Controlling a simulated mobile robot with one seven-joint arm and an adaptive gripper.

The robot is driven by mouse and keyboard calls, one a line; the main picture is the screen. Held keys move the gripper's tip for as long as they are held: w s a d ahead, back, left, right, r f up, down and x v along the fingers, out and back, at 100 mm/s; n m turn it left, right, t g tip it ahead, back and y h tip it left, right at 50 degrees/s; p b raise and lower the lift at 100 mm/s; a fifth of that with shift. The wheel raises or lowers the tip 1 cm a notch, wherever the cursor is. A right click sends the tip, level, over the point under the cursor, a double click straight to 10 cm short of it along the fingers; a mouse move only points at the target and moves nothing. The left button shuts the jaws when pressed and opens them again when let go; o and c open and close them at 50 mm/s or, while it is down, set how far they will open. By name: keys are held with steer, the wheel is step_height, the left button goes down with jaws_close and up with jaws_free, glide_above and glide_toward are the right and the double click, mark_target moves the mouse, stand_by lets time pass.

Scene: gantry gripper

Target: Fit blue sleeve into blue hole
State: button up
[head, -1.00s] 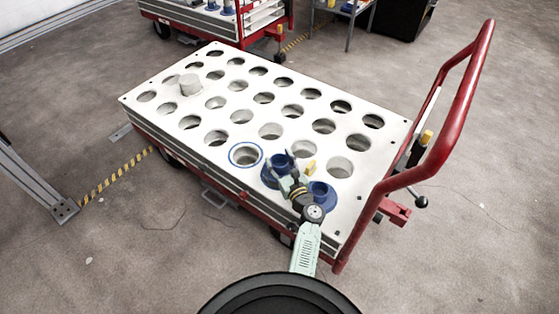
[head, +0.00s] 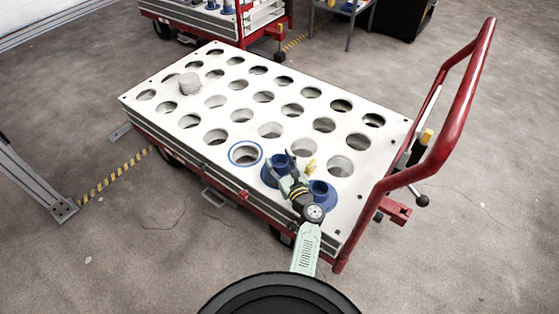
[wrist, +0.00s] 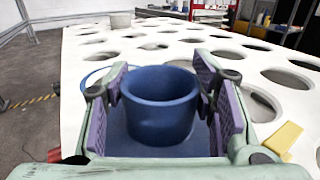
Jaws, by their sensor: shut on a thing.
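The blue sleeve (head: 278,162) is an open-topped cup with a wide flange, upright at the near edge of the white perforated plate. My gripper (head: 289,179) is shut on it. In the wrist view the sleeve (wrist: 160,105) stands between the purple pads of my gripper (wrist: 166,98), its flange below them. I cannot tell whether the flange touches the plate. The hole with the blue ring (head: 246,154) is empty, just left of the sleeve. In the wrist view the blue ring (wrist: 92,77) is partly hidden behind the left finger.
A second blue flanged part (head: 323,192) stands close to the right of my wrist. A small yellow piece (head: 311,166) lies nearby. A grey plug (head: 190,84) sits at the plate's far left. The red cart handle (head: 450,130) rises on the right. The other holes look empty.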

steer(key=shift+f+b, duration=1.15)
steer(key=shift+f, duration=0.15)
steer(key=o, duration=1.4)
step_height(320, 180, up, 10)
